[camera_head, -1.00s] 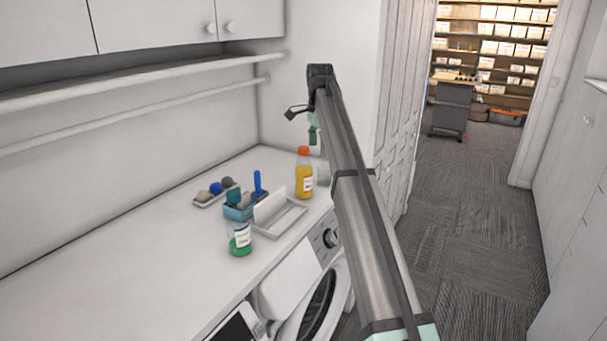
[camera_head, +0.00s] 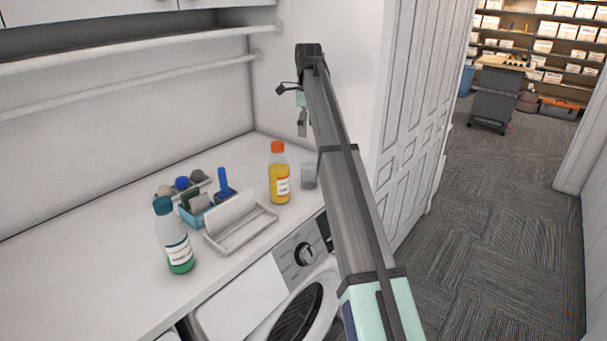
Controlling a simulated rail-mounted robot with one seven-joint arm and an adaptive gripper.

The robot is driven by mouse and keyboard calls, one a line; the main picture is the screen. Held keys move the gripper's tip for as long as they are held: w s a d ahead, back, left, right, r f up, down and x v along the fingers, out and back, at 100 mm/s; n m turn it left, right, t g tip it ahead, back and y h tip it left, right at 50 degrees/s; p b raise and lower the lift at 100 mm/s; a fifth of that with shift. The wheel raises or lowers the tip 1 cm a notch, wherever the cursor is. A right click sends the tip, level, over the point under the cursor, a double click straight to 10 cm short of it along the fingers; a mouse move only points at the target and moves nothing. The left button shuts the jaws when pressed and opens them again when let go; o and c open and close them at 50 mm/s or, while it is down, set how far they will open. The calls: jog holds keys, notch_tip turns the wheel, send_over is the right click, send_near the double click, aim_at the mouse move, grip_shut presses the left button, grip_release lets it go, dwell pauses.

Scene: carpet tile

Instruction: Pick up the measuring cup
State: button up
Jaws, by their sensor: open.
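A small clear grey cup (camera_head: 309,176), which looks like the measuring cup, stands on the white counter near its right end. It is just right of the bottle of orange liquid and beside my arm's dark link in the picture. My gripper (camera_head: 302,128) hangs from the far end of my arm, above the cup in the picture and apart from it. It is open and shows nothing between its fingers, though it is small here.
The orange bottle (camera_head: 279,175) stands close to the cup. A white tray (camera_head: 241,226), a blue caddy (camera_head: 196,217) and a green-bottomed bottle (camera_head: 174,240) stand farther left. A washing machine (camera_head: 290,290) is below the counter. A wall rail (camera_head: 130,83) runs above it.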

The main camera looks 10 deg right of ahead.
jog(key=p, duration=0.4)
send_near(310, 175)
jog(key=shift+m, duration=0.3)
jog(key=w+f, duration=0.1)
jog(key=f, duration=0.1)
jog(key=w+f, duration=0.1)
jog(key=f, duration=0.1)
jog(key=w+f, duration=0.1)
jog(key=f, duration=0.1)
jog(key=shift+w+a+f, duration=0.1)
jog(key=shift+w+f, duration=0.15)
jog(key=shift+f, duration=0.1)
jog(key=shift+s+f+p, duration=0.15)
jog(key=shift+f+p, duration=0.2)
jog(key=shift+s+d+f+p, duration=0.15)
jog(key=shift+f+p, duration=0.35)
jog(key=shift+f, duration=0.65)
jog(key=shift+d+f+p, duration=0.15)
jog(key=shift+f+p, duration=0.35)
jog(key=shift+f, duration=0.6)
jog(key=c, duration=1)
